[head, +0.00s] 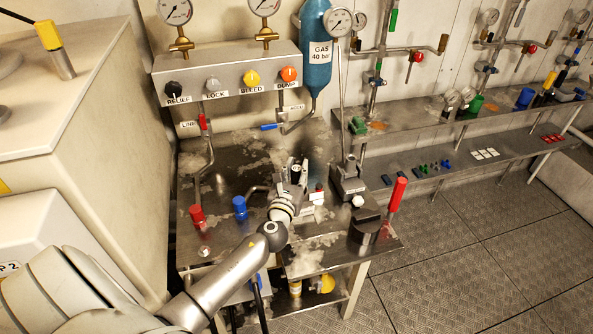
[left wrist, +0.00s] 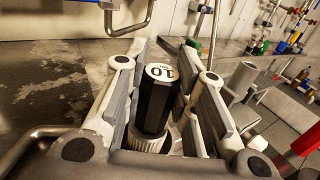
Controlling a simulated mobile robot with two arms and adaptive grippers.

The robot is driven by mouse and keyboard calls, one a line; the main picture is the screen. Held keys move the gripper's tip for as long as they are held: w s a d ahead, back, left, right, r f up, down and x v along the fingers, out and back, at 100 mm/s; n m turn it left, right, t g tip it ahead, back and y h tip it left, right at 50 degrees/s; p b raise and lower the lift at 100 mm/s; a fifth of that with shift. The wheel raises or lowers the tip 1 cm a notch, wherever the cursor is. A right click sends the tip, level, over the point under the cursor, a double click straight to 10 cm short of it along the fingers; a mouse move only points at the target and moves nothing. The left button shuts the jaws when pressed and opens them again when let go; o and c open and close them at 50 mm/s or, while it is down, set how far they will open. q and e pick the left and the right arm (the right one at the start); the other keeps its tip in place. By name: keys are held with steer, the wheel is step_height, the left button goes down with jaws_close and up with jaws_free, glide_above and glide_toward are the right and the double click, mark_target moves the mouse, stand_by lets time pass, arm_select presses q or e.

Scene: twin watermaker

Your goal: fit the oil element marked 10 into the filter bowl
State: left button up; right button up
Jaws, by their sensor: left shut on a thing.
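The oil element (left wrist: 157,103) is a black faceted cylinder with a white top marked 10. It stands between the pads of my left gripper (left wrist: 165,80), which is shut on it. A pale ribbed part (left wrist: 148,142) shows at the element's lower end; I cannot tell whether it belongs to the element. In the head view my left gripper (head: 293,172) is over the middle of the steel bench, and the element is mostly hidden by it. I cannot pick out the filter bowl with certainty. My right gripper is not in view.
The steel bench (head: 235,160) carries a red-capped fitting (head: 197,215), a blue-capped fitting (head: 240,207), a dark cylinder (head: 366,229) and a red handle (head: 397,194). A valve panel (head: 225,82) and a blue gas bottle (head: 316,45) stand behind. Shelves with small parts lie right.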

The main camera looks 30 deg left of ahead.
arm_select(q)
steer(key=shift+f+b, duration=2.5)
steer(key=shift+f, duration=0.25)
steer(key=o, duration=0.9)
steer(key=shift+s+f, duration=0.1)
steer(key=shift+o, duration=0.2)
steer(key=shift+d+f, duration=0.1)
steer(key=shift+s+d+f, duration=0.4)
steer(key=shift+s+f, duration=0.15)
steer(key=shift+f, duration=0.05)
steer(key=v, duration=0.3)
steer(key=r+v, duration=0.1)
steer(key=v, duration=0.5)
steer(key=shift+s+a+r, duration=0.1)
steer(key=shift+a+r, duration=0.1)
steer(key=shift+r, duration=0.05)
steer(key=shift+s+d, duration=0.15)
steer(key=shift+s, duration=0.2)
steer(key=shift+s+d+r, duration=0.15)
steer(key=shift+s+r, duration=0.05)
steer(key=shift+s, duration=0.25)
steer(key=shift+w, duration=0.15)
